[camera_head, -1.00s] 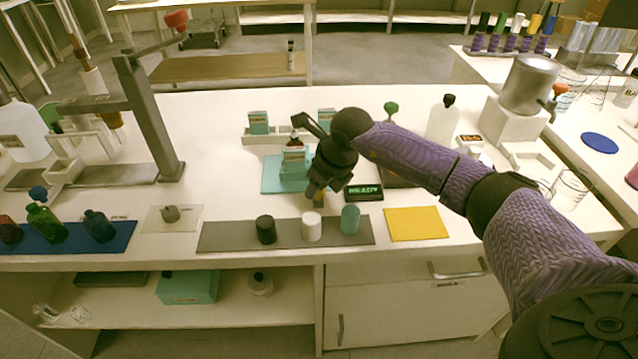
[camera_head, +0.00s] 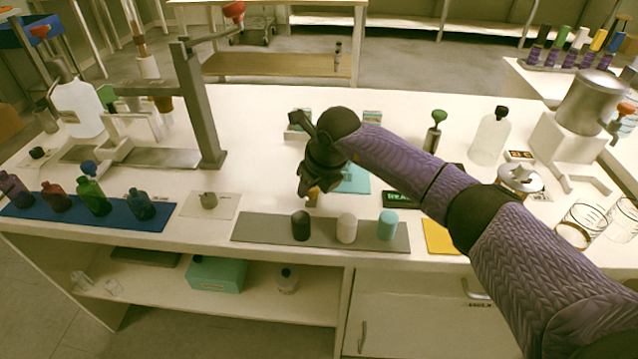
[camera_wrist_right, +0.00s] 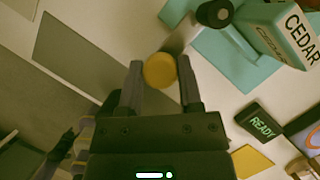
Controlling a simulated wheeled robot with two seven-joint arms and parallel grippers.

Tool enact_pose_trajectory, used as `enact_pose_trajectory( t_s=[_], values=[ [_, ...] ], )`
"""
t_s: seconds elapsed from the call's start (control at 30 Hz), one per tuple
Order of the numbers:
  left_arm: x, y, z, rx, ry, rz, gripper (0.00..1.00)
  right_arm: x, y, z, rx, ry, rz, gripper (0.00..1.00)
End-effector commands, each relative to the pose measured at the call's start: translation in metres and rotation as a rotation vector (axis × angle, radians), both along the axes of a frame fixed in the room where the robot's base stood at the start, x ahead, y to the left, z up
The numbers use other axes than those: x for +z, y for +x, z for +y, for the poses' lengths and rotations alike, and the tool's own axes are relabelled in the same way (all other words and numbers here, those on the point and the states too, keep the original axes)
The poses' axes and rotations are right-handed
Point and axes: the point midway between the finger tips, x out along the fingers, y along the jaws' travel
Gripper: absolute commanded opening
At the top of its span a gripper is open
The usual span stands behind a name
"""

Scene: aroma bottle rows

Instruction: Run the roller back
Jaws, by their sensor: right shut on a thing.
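My right gripper (camera_head: 311,193) is in the middle of the head view, above the white table behind the grey mat. It is shut on a round amber thing (camera_wrist_right: 159,70), seen end-on between the two fingers in the right wrist view. Only a small part of the amber thing shows below the fingers in the head view; I cannot tell whether it is the roller or whether it touches the table. The grey mat (camera_head: 262,229) carries a black cap (camera_head: 300,225), a white cap (camera_head: 347,228) and a teal cap (camera_head: 388,224). My left gripper is not in view.
A teal stand marked CEDAR (camera_wrist_right: 262,35) and a READY sign (camera_wrist_right: 262,127) are close to the gripper. A blue mat (camera_head: 20,212) with several bottles lies at the left. A yellow mat (camera_head: 438,238) lies at the right.

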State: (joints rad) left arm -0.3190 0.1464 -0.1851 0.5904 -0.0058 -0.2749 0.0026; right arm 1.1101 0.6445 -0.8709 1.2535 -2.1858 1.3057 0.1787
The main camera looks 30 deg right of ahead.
Motion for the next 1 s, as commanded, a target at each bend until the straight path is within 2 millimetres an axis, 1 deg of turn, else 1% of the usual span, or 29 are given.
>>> enact_pose_trajectory(
  t_s=[0.03,0.07,0.1,0.17,0.2,0.23,0.43,0.5,0.57,0.7,0.8,0.9,1.0],
  values=[
    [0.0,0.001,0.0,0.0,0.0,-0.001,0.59,0.0,0.0,0.003,0.005,0.007,-0.004,0.0],
    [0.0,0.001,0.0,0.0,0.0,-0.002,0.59,0.0,0.001,0.003,0.005,0.007,-0.004,0.49],
    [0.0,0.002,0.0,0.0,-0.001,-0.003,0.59,0.0,0.0,0.003,0.005,0.007,-0.004,0.58],
    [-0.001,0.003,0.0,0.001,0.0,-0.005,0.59,0.0,0.0,0.002,0.005,0.007,-0.004,0.71],
    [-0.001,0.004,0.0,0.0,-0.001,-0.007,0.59,0.0,0.0,0.002,0.003,0.006,-0.004,0.79],
    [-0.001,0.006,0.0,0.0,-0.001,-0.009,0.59,0.0,0.0,0.002,0.003,0.006,-0.003,0.82],
    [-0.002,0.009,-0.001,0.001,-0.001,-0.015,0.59,0.0,0.0,0.001,0.003,0.005,-0.003,0.82],
    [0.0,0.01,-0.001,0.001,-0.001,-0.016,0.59,0.004,0.0,0.001,0.002,0.004,-0.004,0.82],
    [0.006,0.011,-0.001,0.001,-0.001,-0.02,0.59,0.013,-0.003,0.0,0.002,0.004,-0.006,0.82],
    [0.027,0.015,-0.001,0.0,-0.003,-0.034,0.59,0.05,-0.016,-0.003,0.004,0.004,-0.009,0.82],
    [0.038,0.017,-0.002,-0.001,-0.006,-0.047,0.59,0.072,-0.025,-0.005,0.004,0.004,-0.009,0.82],
    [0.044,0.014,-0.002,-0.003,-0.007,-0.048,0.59,0.086,-0.032,-0.006,0.004,0.004,-0.007,0.82],
    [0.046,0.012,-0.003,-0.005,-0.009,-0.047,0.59,0.092,-0.035,-0.007,0.003,0.004,-0.004,0.82]
  ],
)
